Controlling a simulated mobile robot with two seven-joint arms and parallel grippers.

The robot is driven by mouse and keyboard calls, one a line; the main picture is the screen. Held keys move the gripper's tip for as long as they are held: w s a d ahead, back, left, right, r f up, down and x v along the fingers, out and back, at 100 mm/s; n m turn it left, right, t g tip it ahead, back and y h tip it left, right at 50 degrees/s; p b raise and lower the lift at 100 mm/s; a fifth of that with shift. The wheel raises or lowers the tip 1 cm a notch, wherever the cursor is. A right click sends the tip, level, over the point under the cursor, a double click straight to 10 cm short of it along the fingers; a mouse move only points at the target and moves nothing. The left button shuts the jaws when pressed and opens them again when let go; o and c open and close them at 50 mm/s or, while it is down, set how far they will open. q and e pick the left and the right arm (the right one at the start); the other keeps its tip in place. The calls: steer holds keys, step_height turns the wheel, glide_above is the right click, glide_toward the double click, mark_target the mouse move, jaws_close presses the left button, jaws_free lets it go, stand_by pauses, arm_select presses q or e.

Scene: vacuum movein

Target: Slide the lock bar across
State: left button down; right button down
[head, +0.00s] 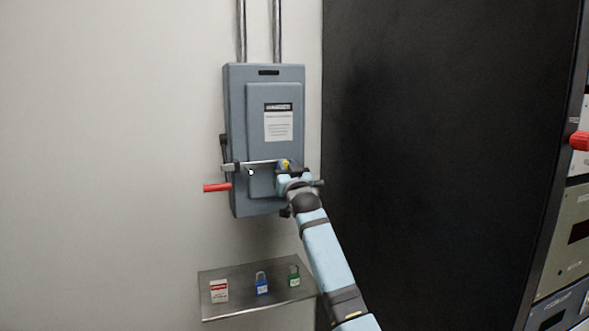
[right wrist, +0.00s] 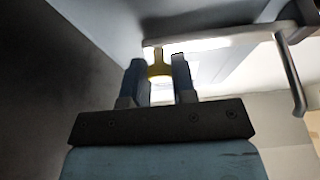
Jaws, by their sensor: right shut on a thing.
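The lock bar (head: 262,162) is a thin metal bar lying level across the lower front of a grey wall box (head: 236,120). Its yellow knob (head: 286,162) is near the box's right side. My right gripper (head: 287,171) reaches up from below and is shut on the knob. In the right wrist view, the yellow knob (right wrist: 159,72) stands between the two fingers of the gripper (right wrist: 158,78), under the pale bar (right wrist: 215,42). The gripper and wrist hide the bar's right end in the head view. My left gripper is not in view.
A red handle (head: 216,187) sticks out left of the box. Below, a metal shelf (head: 240,309) holds a red-and-white tag (head: 219,291), a blue padlock (head: 262,284) and a green padlock (head: 294,277). A tall dark cabinet (head: 440,150) stands close on the right.

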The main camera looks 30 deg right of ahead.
steer(key=shift+a, duration=0.1)
steer(key=c, duration=1.2)
jaws_free()
steer(key=shift+c, duration=0.2)
steer(key=o, duration=0.3)
steer(key=shift+a, duration=0.15)
steer(key=shift+w+a, duration=0.1)
steer(key=b+v, duration=0.3)
steer(key=v, duration=1)
steer(key=shift+s, duration=0.45)
